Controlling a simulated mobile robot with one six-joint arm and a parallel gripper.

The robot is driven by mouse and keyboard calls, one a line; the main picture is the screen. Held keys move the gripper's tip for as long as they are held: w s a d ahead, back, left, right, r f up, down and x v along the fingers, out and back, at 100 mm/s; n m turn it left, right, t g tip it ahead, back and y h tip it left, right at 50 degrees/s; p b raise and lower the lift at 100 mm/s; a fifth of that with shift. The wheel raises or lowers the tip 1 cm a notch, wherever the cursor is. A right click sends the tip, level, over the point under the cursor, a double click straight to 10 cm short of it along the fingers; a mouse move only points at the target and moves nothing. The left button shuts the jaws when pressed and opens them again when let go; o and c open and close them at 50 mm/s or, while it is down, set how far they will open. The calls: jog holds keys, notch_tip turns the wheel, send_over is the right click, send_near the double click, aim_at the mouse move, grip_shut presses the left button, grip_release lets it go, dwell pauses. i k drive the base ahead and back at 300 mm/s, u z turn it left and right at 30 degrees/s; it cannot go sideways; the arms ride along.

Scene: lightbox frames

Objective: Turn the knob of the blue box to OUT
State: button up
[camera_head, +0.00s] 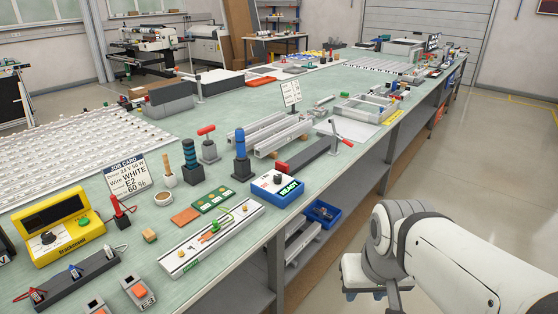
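The blue box (268,193) sits near the front edge of the bench, at the middle of the picture. It has a white top plate with a small dark knob (277,179) on it. A green label on its front reads READY. Other markings on the plate are too small to read, and I cannot tell which way the knob points. My white arm is at the lower right, over the floor and well apart from the box. I cannot make out any gripper fingers.
A green board (213,199) and a white rail (211,239) lie left of the box. A black-and-blue upright tool (241,155) stands behind it. A red-ended dark bar (308,155) lies to its right. A job card (127,177) stands further left. Open floor lies right of the bench.

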aim_at(277, 178)
jog(key=u, duration=0.05)
jog(key=i, duration=0.9)
jog(key=z, duration=0.05)
